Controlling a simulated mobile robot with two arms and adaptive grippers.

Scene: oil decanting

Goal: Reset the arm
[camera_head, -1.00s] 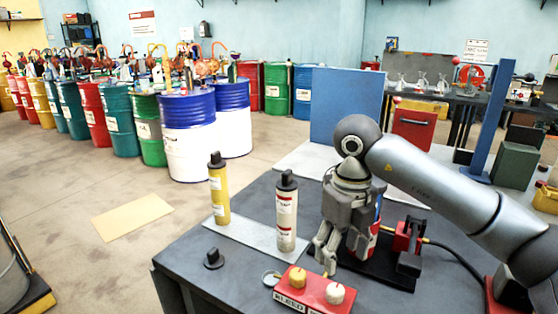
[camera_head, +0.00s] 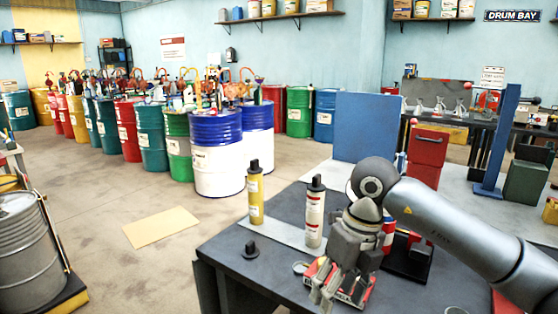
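My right gripper (camera_head: 322,291) hangs over the front of the dark workbench, its arm coming in from the right. Its fingers point down and appear slightly apart, with nothing seen between them. My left gripper is not in view.
A yellow bottle (camera_head: 256,200) and a cream bottle (camera_head: 314,218) with black caps stand upright on a grey plate on the dark workbench (camera_head: 228,258). A small black cap (camera_head: 250,250) lies on the bench. Drums line the back left; a grey drum (camera_head: 28,255) is near left. The middle floor is open.

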